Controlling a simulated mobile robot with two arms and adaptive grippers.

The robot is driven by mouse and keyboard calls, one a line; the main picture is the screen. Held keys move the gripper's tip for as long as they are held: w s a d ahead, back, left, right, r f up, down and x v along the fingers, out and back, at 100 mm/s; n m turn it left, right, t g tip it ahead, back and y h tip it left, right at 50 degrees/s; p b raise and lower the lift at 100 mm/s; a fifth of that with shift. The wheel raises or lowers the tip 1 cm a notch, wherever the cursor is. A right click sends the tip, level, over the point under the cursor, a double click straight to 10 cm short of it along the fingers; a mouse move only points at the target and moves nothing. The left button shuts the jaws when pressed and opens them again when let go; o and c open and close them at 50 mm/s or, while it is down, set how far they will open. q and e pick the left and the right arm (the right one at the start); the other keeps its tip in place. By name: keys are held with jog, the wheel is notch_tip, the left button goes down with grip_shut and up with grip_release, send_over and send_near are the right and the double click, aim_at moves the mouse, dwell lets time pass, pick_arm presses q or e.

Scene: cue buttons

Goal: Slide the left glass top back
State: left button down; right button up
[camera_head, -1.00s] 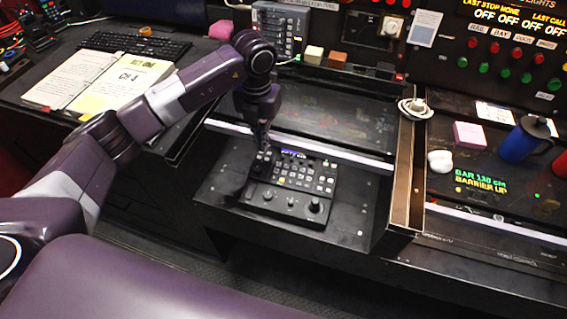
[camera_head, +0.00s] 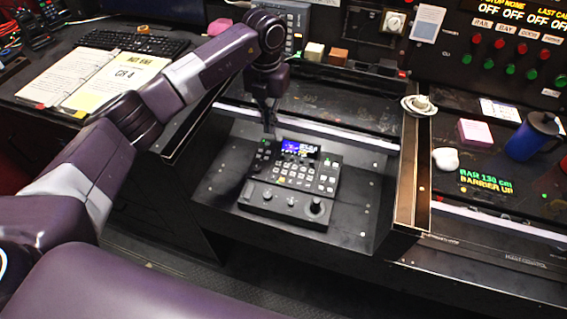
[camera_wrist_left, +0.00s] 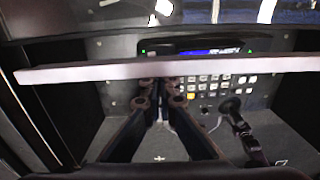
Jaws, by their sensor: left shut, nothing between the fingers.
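The left glass top (camera_head: 345,112) is a dark, smudged pane with a pale front edge strip (camera_head: 345,136). It lies behind and above a recess holding a black control panel (camera_head: 290,180) with a lit blue screen, several buttons and knobs. My left gripper (camera_head: 268,131) points down at the pale strip, over the panel's back left. In the left wrist view, the shut, empty fingers (camera_wrist_left: 158,88) meet the near side of the strip (camera_wrist_left: 100,71); whether they press on it is hard to tell. My right gripper is out of view.
An open binder (camera_head: 95,78) and keyboard (camera_head: 135,43) lie left of the recess. A wooden divider (camera_head: 410,185) with a white coiled item (camera_head: 418,105) on it stands right. Beyond are a pink block (camera_head: 475,132) and blue mug (camera_head: 530,138). Small blocks (camera_head: 338,56) sit behind the glass.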

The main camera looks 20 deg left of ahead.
pick_arm(q)
jog(key=shift+w+d+b, duration=0.1)
jog(key=shift+w+b, duration=0.65)
jog(key=shift+w, duration=0.85)
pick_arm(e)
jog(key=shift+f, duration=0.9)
pick_arm(q)
jog(key=shift+w+r, duration=0.1)
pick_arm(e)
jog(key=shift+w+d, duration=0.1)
